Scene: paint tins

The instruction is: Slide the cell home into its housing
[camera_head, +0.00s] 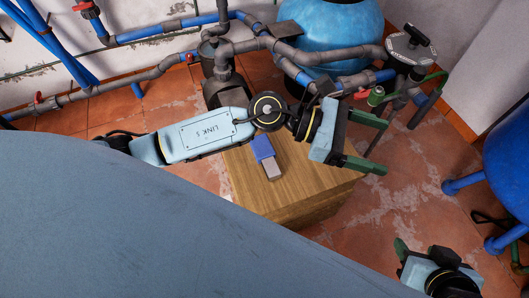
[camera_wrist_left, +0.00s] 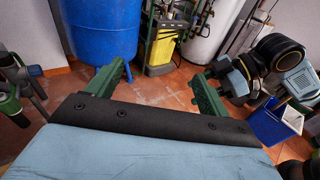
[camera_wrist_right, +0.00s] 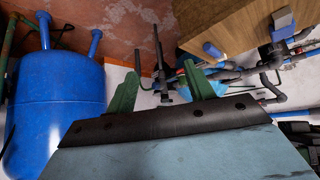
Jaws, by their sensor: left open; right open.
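A small block with a blue part (camera_head: 262,147) and a pale grey part (camera_head: 272,169) lies on the wooden box top; it shows again in the right wrist view (camera_wrist_right: 283,22). A second small blue piece (camera_wrist_right: 212,50) lies near the box's edge in the right wrist view. I cannot tell which is the cell and which the housing. My left gripper (camera_head: 375,142) is open and empty, above the box's right side, its fingers pointing right. My right gripper (camera_head: 420,262) is open and empty at the lower right, off the box; its far finger is hidden in the head view.
The wooden box (camera_head: 300,208) stands on the tiled floor. Pipes and valves (camera_head: 285,50) and a light blue tank (camera_head: 330,35) stand behind it. A dark blue tank (camera_head: 510,160) is at the right. Clear floor (camera_head: 400,200) lies between the box and that tank.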

